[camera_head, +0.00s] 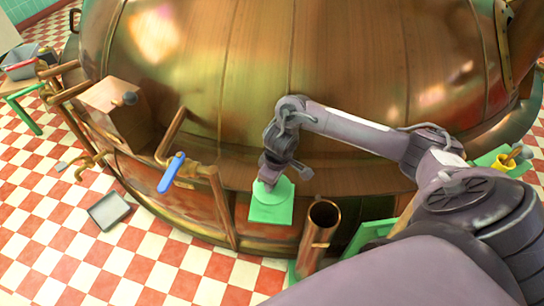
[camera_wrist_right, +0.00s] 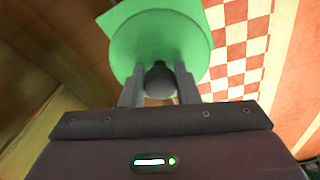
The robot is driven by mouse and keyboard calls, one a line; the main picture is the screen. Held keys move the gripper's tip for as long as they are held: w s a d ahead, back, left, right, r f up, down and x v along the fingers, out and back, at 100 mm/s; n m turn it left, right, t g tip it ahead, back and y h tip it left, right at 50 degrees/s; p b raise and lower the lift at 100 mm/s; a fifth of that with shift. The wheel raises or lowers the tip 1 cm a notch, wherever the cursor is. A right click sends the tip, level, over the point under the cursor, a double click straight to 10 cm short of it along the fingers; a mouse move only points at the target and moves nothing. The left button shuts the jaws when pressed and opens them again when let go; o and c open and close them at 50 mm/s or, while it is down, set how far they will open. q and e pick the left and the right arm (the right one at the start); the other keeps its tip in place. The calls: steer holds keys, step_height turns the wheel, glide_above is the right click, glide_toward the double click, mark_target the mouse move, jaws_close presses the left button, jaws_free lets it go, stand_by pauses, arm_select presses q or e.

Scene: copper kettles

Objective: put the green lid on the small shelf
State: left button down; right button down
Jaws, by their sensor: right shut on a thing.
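The green lid (camera_wrist_right: 190,42) is a round disc with a dark knob (camera_wrist_right: 158,80), seen close up in the right wrist view. My right gripper (camera_wrist_right: 160,88) is shut on the knob, one finger on each side. In the head view the gripper (camera_head: 268,177) points down, with the lid (camera_head: 284,188) under it at the small green shelf (camera_head: 268,213) on the kettle's side. A corner of the shelf (camera_wrist_right: 110,18) shows behind the lid in the wrist view. I cannot tell whether lid and shelf touch. My left gripper is not in view.
The big copper kettle (camera_head: 240,70) fills the back. An open copper pipe (camera_head: 318,235) stands right of the shelf. A blue-handled lever (camera_head: 171,172) and copper rails are to the left. A grey dustpan-like tray (camera_head: 109,210) lies on the checkered floor. A yellow cup (camera_head: 505,162) stands far right.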

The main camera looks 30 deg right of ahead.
mark_target(272, 193)
steer(key=shift+f+b, duration=0.45)
steer(key=shift+f, duration=2.65)
steer(key=shift+f, duration=0.2)
steer(key=c, duration=1.1)
jaws_free()
steer(key=shift+r, duration=0.1)
steer(key=r+p, duration=0.1)
steer(key=r, duration=0.3)
steer(key=s+r, duration=0.1)
steer(key=r, duration=0.3)
steer(key=r+p, duration=0.1)
steer(key=r, duration=0.3)
steer(key=shift+s+d+r+p, duration=0.1)
steer(key=shift+s+d+p, duration=0.1)
steer(key=shift+d+p, duration=0.1)
